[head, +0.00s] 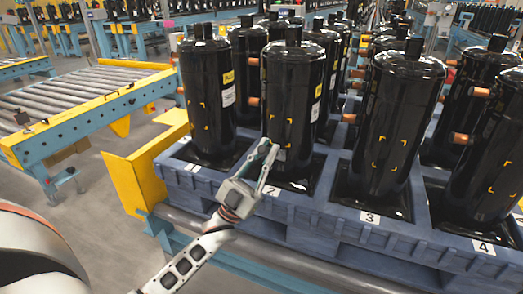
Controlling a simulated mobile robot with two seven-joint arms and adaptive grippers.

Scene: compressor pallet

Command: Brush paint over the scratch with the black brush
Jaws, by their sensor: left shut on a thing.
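Black compressors stand upright on a blue pallet (285,205) with numbered places. The compressor at place 2 (292,95) has yellow corner marks on its front. A small pale grey patch (279,155) shows low between these marks; I cannot tell whether it is the scratch. My left gripper (271,151) is in front of this compressor's lower part, with its fingers pointing up. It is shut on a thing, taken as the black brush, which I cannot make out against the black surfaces. Whether it touches the compressor is unclear. My right gripper is out of view.
Compressors at place 3 (395,130) and place 4 (490,150) stand to the right, another (207,95) to the left. Copper-coloured stubs stick out between them. A yellow plate (120,183) borders the pallet's left side. A roller conveyor (70,100) stands at the left.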

